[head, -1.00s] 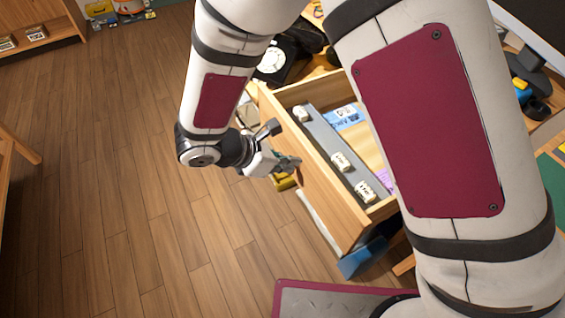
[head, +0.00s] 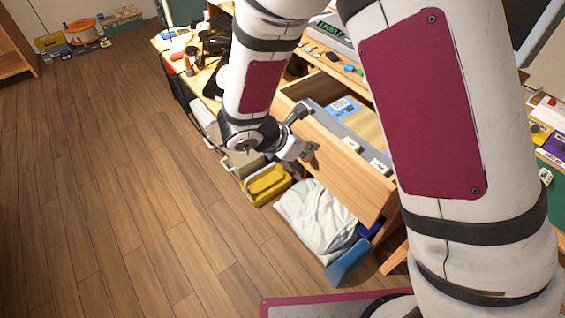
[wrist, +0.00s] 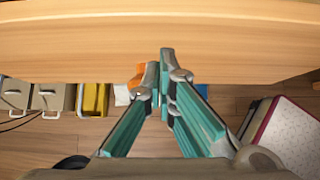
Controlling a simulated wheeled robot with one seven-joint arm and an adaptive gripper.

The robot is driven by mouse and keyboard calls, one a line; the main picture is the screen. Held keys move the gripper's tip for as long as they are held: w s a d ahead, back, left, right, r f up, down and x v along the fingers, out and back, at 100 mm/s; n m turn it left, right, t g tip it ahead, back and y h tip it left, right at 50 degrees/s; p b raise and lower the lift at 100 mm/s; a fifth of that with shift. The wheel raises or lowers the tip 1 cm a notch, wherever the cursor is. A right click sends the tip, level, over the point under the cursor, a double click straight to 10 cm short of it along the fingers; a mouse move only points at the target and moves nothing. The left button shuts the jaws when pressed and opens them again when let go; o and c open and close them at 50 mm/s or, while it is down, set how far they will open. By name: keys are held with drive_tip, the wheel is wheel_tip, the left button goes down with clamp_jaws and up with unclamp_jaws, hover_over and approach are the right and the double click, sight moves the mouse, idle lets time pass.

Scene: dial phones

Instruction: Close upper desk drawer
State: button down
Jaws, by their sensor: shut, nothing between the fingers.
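The upper desk drawer (head: 345,172) is pulled out, with its pale wood front facing left and down in the head view. Contact is hard to confirm. My arm hides part of the drawer and desk.
Below the drawer are a yellow bin (head: 266,184), a white cloth bundle (head: 313,213) and a blue object (head: 348,264). The desk top holds a phone and small items. Open wooden floor (head: 110,210) lies to the left.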

drive_tip(key=w+d+b, duration=0.1)
drive_tip(key=w+d, duration=0.9)
drive_tip(key=d, duration=0.6)
drive_tip(key=shift+w+b, duration=0.3)
drive_tip(key=shift+w, duration=0.05)
drive_tip(key=shift+r, duration=0.1)
